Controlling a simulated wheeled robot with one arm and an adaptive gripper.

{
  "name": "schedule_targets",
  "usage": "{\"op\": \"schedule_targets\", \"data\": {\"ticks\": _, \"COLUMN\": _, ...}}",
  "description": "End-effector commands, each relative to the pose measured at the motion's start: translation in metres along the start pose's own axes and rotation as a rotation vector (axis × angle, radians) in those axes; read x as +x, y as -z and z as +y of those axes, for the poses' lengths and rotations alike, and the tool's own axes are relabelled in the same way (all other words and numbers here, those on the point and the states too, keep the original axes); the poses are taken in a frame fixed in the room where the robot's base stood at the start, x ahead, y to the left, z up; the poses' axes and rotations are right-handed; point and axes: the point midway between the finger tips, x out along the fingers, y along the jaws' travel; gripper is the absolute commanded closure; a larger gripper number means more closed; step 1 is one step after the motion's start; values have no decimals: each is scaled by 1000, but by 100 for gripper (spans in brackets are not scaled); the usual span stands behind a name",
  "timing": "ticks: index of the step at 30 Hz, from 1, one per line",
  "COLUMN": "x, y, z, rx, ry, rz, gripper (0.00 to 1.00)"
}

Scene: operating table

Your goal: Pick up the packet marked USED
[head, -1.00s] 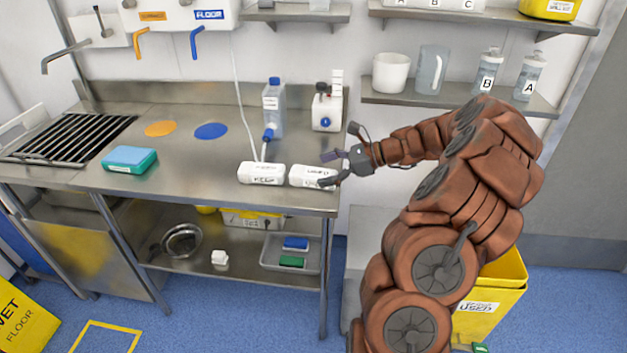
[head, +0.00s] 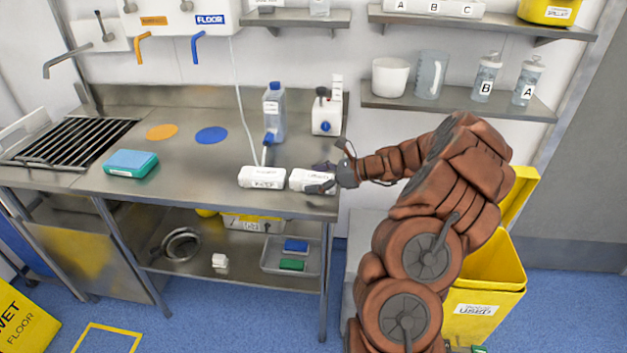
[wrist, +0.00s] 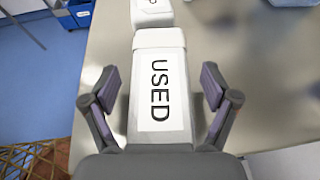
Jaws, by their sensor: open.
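The white packet marked USED (wrist: 158,85) lies on the steel counter (wrist: 250,60), its label facing up in the wrist view. In the head view the packet (head: 308,180) is at the counter's front right, partly hidden by my gripper (head: 325,178). My gripper (wrist: 160,92) is open, with one finger on each side of the packet. A gap shows between each finger and the packet's sides. A second white packet, marked KEEP (head: 262,177), lies just left of the USED packet; its end (wrist: 152,12) shows beyond it in the wrist view.
A blue-capped bottle (head: 274,112) and a white container (head: 327,115) stand behind the packets. A teal sponge-like block (head: 131,163) lies further left. A yellow bin marked USED (head: 488,285) stands on the floor at right. The counter's front edge is close to the packets.

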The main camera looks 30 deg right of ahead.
Motion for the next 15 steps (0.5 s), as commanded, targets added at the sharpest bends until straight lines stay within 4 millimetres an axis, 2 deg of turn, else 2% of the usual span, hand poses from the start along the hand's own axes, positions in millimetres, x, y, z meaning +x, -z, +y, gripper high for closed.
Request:
{"op": "schedule_targets", "data": {"ticks": 8, "x": 4, "y": 0, "z": 0, "rx": -1, "ry": 1, "rz": 0, "gripper": 15}}
{"op": "schedule_targets", "data": {"ticks": 15, "x": 4, "y": 0, "z": 0, "rx": -2, "ry": 1, "rz": 1, "gripper": 40}}
